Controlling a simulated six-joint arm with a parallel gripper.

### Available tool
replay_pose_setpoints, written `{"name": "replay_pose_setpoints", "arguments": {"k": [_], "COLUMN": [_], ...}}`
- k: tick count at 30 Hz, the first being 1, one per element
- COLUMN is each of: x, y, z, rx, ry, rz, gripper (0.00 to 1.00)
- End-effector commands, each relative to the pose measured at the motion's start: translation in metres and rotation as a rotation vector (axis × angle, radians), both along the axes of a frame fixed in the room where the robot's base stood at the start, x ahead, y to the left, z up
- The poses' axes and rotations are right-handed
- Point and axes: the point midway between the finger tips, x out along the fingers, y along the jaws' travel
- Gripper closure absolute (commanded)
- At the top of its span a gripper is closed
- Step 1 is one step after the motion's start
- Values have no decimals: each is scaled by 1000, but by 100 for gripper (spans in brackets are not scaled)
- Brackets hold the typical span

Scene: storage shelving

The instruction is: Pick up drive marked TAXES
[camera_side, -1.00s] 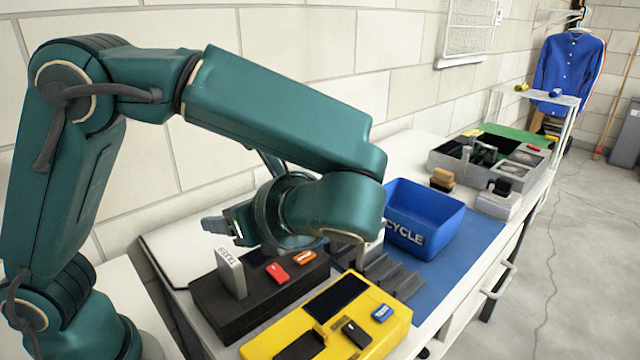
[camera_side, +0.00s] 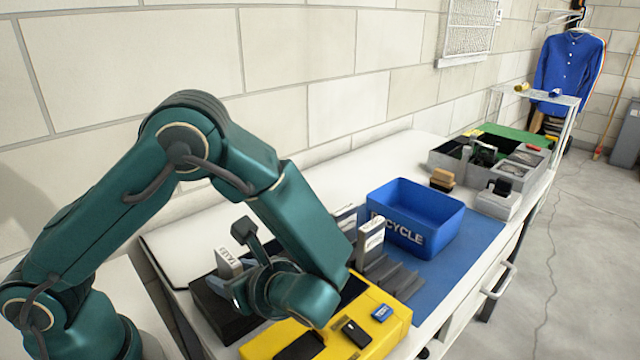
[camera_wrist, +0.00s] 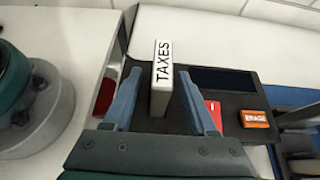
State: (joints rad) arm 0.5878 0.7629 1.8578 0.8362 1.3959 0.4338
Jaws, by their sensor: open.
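The drive marked TAXES (camera_wrist: 161,78) is a light grey upright block with black letters, standing in a black holder (camera_wrist: 226,103). In the side view the drive (camera_side: 228,262) is partly hidden by my gripper and wrist. My gripper (camera_wrist: 156,88) is open in the wrist view, with one blue finger on each side of the drive's lower part. I cannot tell whether either finger touches it. In the side view my gripper (camera_side: 240,292) is down at the black holder, mostly hidden behind my wrist.
A red drive (camera_wrist: 213,112) and an orange ERASE drive (camera_wrist: 256,119) are right of the gripper. A yellow tray (camera_side: 395,326) is in front. Other upright drives (camera_side: 370,240) stand in a grey rack near the blue RECYCLE bin (camera_side: 445,222).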

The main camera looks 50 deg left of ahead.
Motion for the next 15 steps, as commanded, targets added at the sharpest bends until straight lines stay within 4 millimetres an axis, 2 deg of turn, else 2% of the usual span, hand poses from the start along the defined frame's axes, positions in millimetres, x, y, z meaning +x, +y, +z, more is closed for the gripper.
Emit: {"name": "replay_pose_setpoints", "arguments": {"k": [9, 10, 14, 15], "x": [0, 0, 0, 0], "y": [5, 4, 4, 4], "z": [-3, -3, -2, -2], "rx": [-1, -1, -1, -1], "ry": [1, 1, 1, 1], "rz": [0, 0, 0, 0], "gripper": [43, 46, 96, 100]}}
